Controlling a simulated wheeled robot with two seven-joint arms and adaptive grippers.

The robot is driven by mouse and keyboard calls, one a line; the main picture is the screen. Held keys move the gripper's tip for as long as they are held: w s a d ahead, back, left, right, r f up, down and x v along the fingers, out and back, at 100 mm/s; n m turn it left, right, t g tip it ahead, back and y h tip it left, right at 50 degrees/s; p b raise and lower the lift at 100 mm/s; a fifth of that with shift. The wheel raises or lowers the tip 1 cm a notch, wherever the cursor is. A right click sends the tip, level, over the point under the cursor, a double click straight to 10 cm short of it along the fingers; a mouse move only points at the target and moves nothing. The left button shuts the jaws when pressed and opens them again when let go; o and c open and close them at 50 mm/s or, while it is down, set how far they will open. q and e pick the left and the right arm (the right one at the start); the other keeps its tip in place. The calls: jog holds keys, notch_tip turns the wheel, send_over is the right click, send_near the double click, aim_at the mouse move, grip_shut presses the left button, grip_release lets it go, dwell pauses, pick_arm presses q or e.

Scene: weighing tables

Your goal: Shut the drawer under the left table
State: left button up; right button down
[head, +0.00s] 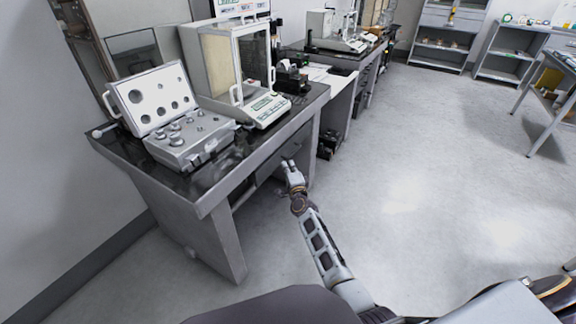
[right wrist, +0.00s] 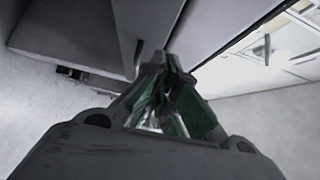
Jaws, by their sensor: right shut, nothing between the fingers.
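The left table (head: 215,205) is a grey bench with a dark top. Its drawer front (head: 296,142) shows under the top, near the right end. How far the drawer stands out is hard to tell from here. My right gripper (head: 289,166) is at the drawer front, just below the table edge, with its fingers shut and empty. In the right wrist view the fingers (right wrist: 165,75) come together close to grey panels under the table; whether they touch is unclear. My left gripper is out of view.
An open case of weights (head: 178,142) and a glass-sided balance (head: 262,112) stand on the table. A second bench (head: 338,98) continues behind it. Shelves (head: 440,55) stand at the back, another table (head: 548,100) at far right. The floor between is clear.

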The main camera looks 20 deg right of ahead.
pick_arm(q)
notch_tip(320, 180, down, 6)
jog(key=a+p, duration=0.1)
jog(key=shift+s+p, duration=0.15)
jog(key=shift+p, duration=0.25)
pick_arm(e)
jog(key=s, duration=0.8)
jog(key=shift+s+a, duration=0.3)
jog(key=shift+s, duration=0.05)
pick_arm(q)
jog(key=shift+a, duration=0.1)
pick_arm(e)
jog(key=shift+r, duration=0.1)
